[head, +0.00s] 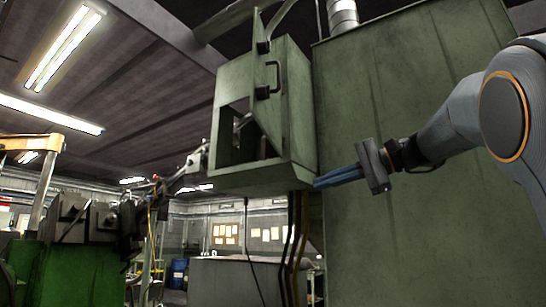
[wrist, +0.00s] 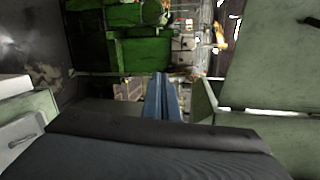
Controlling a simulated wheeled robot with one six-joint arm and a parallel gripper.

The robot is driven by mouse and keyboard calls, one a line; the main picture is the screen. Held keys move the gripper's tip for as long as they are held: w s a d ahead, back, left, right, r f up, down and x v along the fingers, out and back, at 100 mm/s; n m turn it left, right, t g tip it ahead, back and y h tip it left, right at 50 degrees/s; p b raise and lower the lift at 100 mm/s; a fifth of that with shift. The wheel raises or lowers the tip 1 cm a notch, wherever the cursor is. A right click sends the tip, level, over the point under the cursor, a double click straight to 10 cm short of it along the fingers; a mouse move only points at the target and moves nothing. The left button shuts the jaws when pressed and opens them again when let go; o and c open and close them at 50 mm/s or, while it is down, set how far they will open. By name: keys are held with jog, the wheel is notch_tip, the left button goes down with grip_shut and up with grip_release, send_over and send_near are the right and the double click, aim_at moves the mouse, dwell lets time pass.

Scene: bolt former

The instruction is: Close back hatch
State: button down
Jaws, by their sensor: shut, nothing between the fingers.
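A green box (head: 299,125) is mounted high at the side of a large green cabinet. Its hatch (head: 268,60) is a green panel with a dark handle (head: 275,77), standing open and outward. The dark opening (head: 236,125) of the box shows beside and below it. My gripper (head: 317,183) has blue fingers pressed together and empty, at the lower right corner of the box. I cannot tell whether the tips touch it. In the wrist view the shut fingers (wrist: 161,76) point forward, with a green panel (wrist: 268,62) to their right.
The large green cabinet wall (head: 410,150) stands right behind my gripper and arm. Dark hoses (head: 294,240) hang below the box. Green machinery (head: 85,265) stands at the lower left. The space left of the box looks open.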

jog(key=s+r+n+g+y, duration=0.1)
jog(key=s+r+n, duration=0.15)
jog(key=r, duration=0.35)
jog(key=s+r+n+y, duration=0.1)
jog(key=s+r+y, duration=0.1)
jog(key=s+r, duration=0.3)
jog(key=n+g, duration=0.1)
jog(key=n, duration=0.1)
send_near(259, 110)
jog(key=shift+m+y, duration=0.25)
jog(key=shift+y, duration=0.15)
jog(key=p+x, duration=0.3)
jog(key=x, duration=0.2)
jog(key=shift+w+f, duration=0.1)
jog(key=shift+w, duration=0.15)
jog(key=shift+w+a+f+p, duration=0.15)
jog(key=shift+w+a+p, duration=0.15)
jog(key=shift+a+p, duration=0.25)
jog(key=shift+a, duration=0.15)
